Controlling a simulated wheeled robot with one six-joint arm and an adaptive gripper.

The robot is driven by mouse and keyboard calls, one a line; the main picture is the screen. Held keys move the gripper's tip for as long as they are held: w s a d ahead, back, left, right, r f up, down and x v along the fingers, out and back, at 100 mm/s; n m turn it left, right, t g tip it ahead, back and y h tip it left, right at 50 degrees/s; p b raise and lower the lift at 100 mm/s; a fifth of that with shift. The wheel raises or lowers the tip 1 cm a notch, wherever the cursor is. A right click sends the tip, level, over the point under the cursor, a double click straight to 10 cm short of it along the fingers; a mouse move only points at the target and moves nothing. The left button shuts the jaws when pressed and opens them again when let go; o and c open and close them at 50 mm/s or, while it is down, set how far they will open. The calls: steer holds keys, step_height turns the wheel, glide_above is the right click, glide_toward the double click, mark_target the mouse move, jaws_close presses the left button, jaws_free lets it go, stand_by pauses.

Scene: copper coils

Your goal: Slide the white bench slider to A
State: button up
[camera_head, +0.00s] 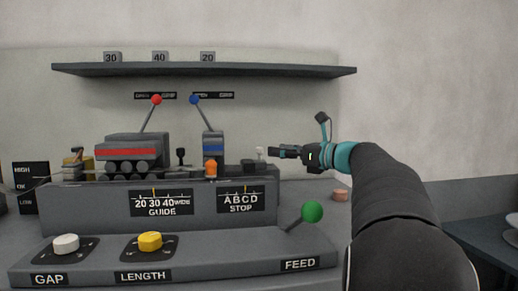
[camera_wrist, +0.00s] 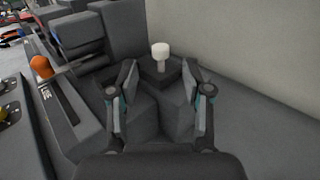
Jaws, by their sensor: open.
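The white slider knob (camera_head: 260,151) stands upright at the right end of the dark bench top, just left of my gripper (camera_head: 285,152). In the wrist view the white knob (camera_wrist: 160,51) sits on a short stem on a dark block (camera_wrist: 160,68). My gripper (camera_wrist: 159,80) is open there, its two fingers apart on either side of the view line to the knob. The knob is beyond the fingertips, with nothing between the fingers.
An orange knob (camera_head: 211,168) stands left of the white one, also in the wrist view (camera_wrist: 41,66). A blue-striped block (camera_head: 213,146) and red-striped machine (camera_head: 131,151) are farther left. A green FEED ball (camera_head: 312,212) is below my arm. A shelf (camera_head: 205,70) hangs above.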

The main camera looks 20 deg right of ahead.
steer(key=x, duration=0.7)
steer(key=shift+w+a, duration=0.1)
steer(key=shift+w, duration=0.1)
jaws_close()
